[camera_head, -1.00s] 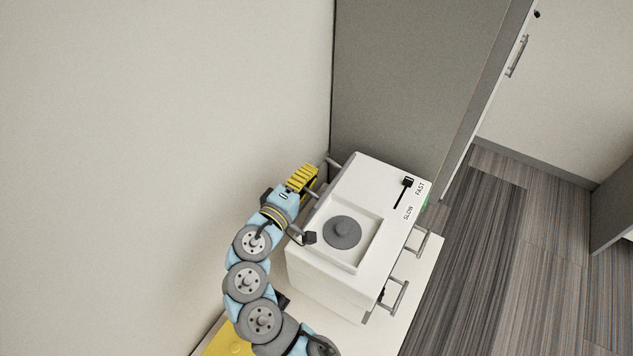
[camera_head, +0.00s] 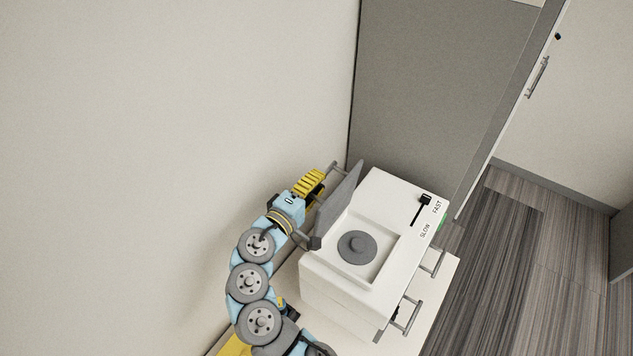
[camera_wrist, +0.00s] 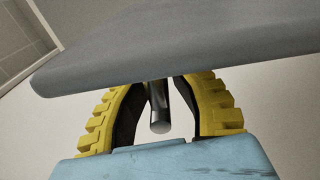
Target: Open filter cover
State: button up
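The filter cover (camera_head: 338,203) is a flat grey panel on the left side of the white machine (camera_head: 400,190). It stands tilted up, with its top above the machine's left edge. Its metal handle (camera_head: 338,168) shows at its far end. In the wrist view the cover (camera_wrist: 190,45) spans the top, and the round end of its handle (camera_wrist: 160,122) is between my yellow-padded fingers. My gripper (camera_head: 322,178) is at the cover's outer face, its fingers curved in around the handle. The cover's edge hides the fingertips in the wrist view.
The machine's top has a recessed dark round knob (camera_head: 357,247) and a black slider (camera_head: 421,209) marked FAST and SLOW. Metal handles (camera_head: 408,318) stick out at its right side. A wall (camera_head: 180,120) is close on the left, and a grey panel (camera_head: 435,100) stands behind.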

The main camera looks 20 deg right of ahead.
jog(key=shift+o, duration=1)
jog(key=v, duration=1.2)
jog(key=shift+s+d, duration=0.1)
